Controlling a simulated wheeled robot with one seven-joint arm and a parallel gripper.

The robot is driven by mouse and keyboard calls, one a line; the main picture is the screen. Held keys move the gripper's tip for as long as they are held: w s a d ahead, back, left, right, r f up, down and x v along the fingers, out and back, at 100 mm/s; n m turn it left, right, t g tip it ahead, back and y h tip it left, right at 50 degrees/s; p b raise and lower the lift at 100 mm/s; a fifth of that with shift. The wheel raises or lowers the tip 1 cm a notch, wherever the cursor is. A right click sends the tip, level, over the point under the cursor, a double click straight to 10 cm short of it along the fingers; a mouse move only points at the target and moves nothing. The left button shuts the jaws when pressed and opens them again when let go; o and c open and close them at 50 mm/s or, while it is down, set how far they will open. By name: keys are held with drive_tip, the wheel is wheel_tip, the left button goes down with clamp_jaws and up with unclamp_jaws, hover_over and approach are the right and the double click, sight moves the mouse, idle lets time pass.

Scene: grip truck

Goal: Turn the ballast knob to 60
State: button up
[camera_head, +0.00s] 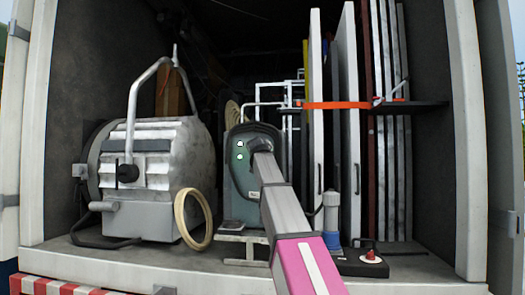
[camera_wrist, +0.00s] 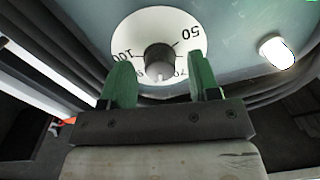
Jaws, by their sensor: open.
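The ballast (camera_head: 245,185) is a grey-green box standing on the truck floor, with two lit spots on its face. Its dark grey round knob (camera_wrist: 160,58) sits in the middle of a white dial (camera_wrist: 140,30) in the wrist view. The dial reads 50 at the right, 100 at the left and what looks like 70 at the lower right, partly hidden. A pale mark on the knob points down, towards my gripper. My gripper (camera_wrist: 162,76) is open, its green fingers either side of the knob with gaps showing. In the head view the arm hides the dial.
A big silver lamp (camera_head: 160,165) stands left of the ballast, with a cream ring (camera_head: 193,220) leaning by it. Upright panels behind an orange strap (camera_head: 338,105) stand at right. A black box with a red knob (camera_head: 370,257) lies at front right.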

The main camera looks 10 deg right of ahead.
drive_tip(key=c, duration=0.9)
drive_tip(key=shift+a+n+g, duration=0.15)
drive_tip(key=shift+n+g, duration=0.15)
drive_tip(key=shift+n, duration=8.3)
